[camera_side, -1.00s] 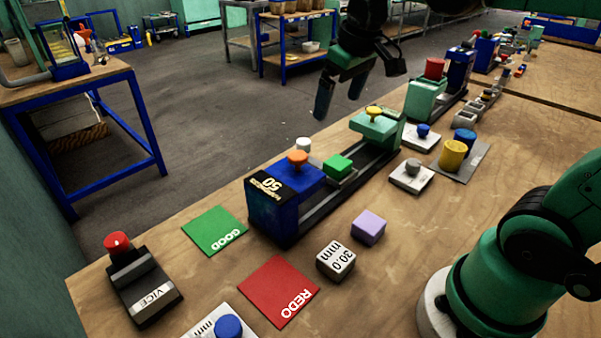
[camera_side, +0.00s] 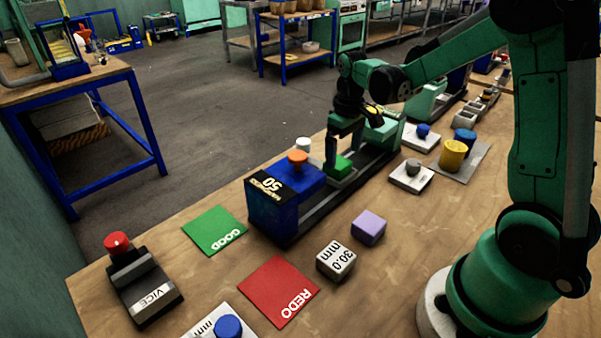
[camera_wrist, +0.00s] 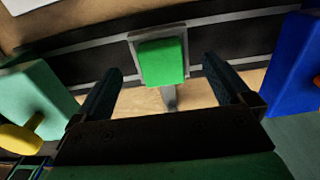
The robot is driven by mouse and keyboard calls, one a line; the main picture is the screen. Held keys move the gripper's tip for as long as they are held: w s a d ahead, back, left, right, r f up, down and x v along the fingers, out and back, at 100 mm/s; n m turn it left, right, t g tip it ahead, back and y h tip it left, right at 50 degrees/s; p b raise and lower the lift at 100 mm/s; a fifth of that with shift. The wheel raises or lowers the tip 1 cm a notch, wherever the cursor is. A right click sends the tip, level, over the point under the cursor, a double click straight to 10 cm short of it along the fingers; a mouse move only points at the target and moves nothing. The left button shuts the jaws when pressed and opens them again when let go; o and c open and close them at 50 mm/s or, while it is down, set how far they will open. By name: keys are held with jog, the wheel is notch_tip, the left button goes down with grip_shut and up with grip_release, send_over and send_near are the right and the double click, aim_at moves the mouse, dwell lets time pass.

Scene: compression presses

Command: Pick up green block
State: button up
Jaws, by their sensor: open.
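The green block (camera_side: 342,165) sits on a small grey plate of the press, between its blue end labelled 50 (camera_side: 273,205) and its light green end (camera_side: 384,133). In the wrist view the green block (camera_wrist: 161,62) lies ahead of and between the two dark fingers. My gripper (camera_side: 344,150) is open and points down at the block in the side view. Its fingers hide part of the block there. In the wrist view my gripper (camera_wrist: 157,80) has clear gaps on both sides of the block.
An orange knob (camera_side: 298,157) tops the blue end, and a yellow knob (camera_wrist: 20,138) tops the light green end. A purple block (camera_side: 368,227), a 30.0 mm block (camera_side: 335,261), a green GOOD mat (camera_side: 214,231) and a red REDO mat (camera_side: 278,291) lie nearby.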

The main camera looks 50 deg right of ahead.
aim_at(343, 164)
jog(key=shift+f, duration=1.75)
jog(key=c, duration=1.4)
jog(key=shift+c, duration=0.2)
